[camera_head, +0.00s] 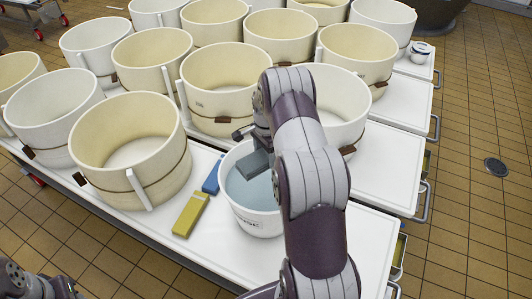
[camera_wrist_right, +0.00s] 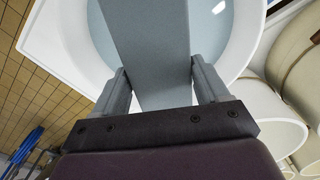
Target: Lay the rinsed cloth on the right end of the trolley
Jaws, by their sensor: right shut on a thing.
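My right gripper (camera_head: 258,158) is shut on the grey cloth (camera_head: 257,166), a flat folded-looking slab. In the right wrist view the cloth (camera_wrist_right: 152,50) sits between the two fingers and extends over pale blue water. The cloth is over the white bucket (camera_head: 250,218) of water; whether it touches the water cannot be told. The trolley (camera_head: 372,232) is white, and its bare right end shows to the right of my right arm. My arm hides part of the bucket and the trolley top. My left arm shows at the lower left edge, its fingers out of frame.
A yellow block (camera_head: 190,214) and a blue block (camera_head: 212,176) lie left of the bucket. Several large cream and white vats (camera_head: 130,150) crowd the left and back. More white trolley tops (camera_head: 390,155) stand behind, with side handles. Tiled floor (camera_head: 470,220) is open at right.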

